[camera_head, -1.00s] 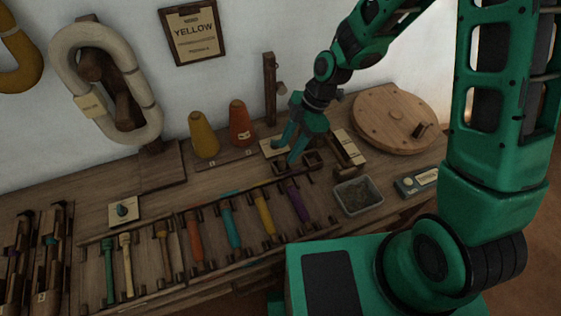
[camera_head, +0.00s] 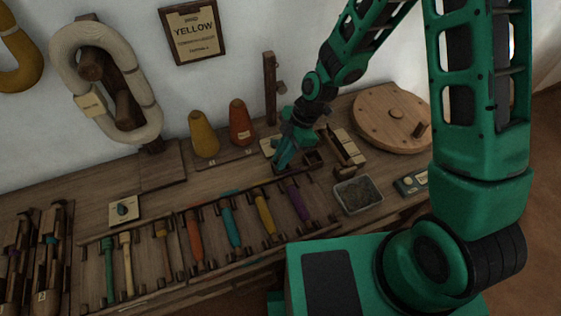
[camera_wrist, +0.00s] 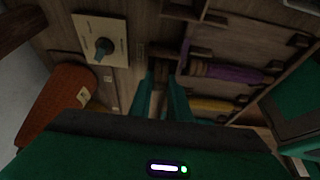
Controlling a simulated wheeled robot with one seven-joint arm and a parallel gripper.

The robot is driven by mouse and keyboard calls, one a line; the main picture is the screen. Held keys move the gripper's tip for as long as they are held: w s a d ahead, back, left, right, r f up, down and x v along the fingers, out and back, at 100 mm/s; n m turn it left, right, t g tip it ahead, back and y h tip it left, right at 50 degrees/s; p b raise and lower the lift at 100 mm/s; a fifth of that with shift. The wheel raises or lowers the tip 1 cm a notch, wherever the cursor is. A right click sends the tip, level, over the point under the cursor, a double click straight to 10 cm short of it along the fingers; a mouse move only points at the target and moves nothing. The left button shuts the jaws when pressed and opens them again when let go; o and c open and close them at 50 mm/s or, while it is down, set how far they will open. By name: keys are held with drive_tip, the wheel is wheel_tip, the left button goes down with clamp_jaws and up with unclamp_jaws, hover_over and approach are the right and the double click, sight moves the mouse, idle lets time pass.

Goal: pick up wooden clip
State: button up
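My gripper (camera_head: 281,160) points down over the back of the bench, near the knob card (camera_head: 270,146). In the wrist view my gripper (camera_wrist: 160,68) shows two green fingers apart, with a gap between them. A small brown wooden piece (camera_wrist: 158,97) shows in that gap, possibly the wooden clip; it is dim, and I cannot tell whether the fingers touch it. In the head view the fingers hide whatever is between them, and I cannot make out the clip there.
Orange (camera_head: 240,124) and yellow (camera_head: 203,136) cones stand behind left. A bobbin rack with a purple bobbin (camera_head: 298,202) lies in front. A small open box (camera_head: 313,158), a grey tray (camera_head: 358,194) and a round wooden disc (camera_head: 390,115) are to the right.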

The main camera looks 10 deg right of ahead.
clamp_jaws()
drive_tip(key=shift+r, duration=0.1)
drive_tip(key=shift+r, duration=0.5)
wheel_tip(320, 180, up, 3)
drive_tip(key=shift+a+r, duration=0.1)
drive_tip(key=shift+r, duration=0.05)
drive_tip(key=s+a+r, duration=0.6)
drive_tip(key=s+a, duration=0.1)
drive_tip(key=s, duration=0.2)
drive_tip(key=shift+r, duration=0.3)
drive_tip(key=shift+s+f, duration=0.1)
